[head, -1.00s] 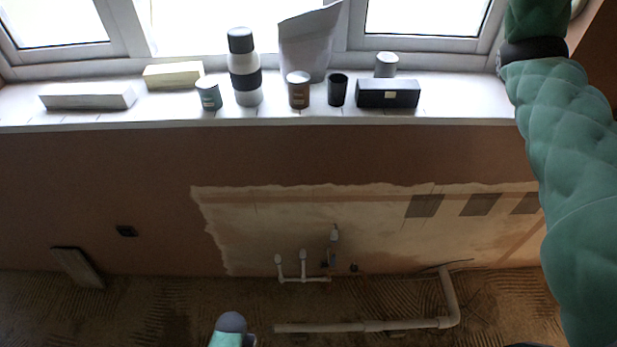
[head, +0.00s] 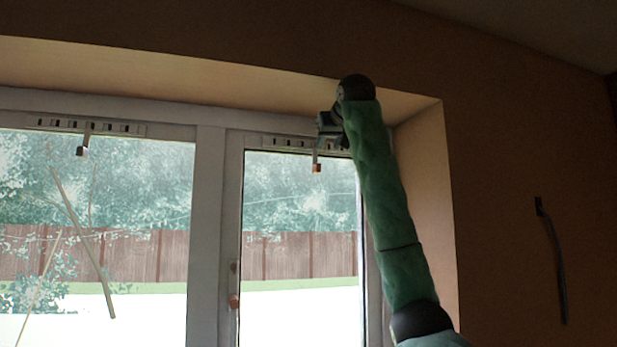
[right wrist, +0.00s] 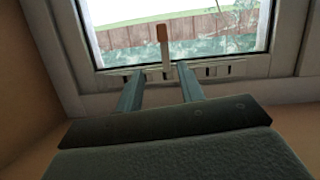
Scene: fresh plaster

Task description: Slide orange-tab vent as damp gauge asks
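The right window's vent strip (head: 285,143) runs along the top of its frame, and its orange tab (head: 316,168) hangs down on a pale stem. My right gripper (head: 326,126) is up at the strip's right part, close to the stem; its fingers are hard to make out in the head view. In the right wrist view my right gripper (right wrist: 159,76) has its fingers spread. The stem of the orange tab (right wrist: 162,34) appears between the fingertips, with no clear contact; depth is hard to judge. I see no damp gauge, and my left gripper is out of view.
A second vent strip (head: 85,126) with a dark tab (head: 82,151) tops the left window. The window recess closes in above and at the right (head: 428,190) of my right arm. A dark cable (head: 560,270) hangs on the right wall.

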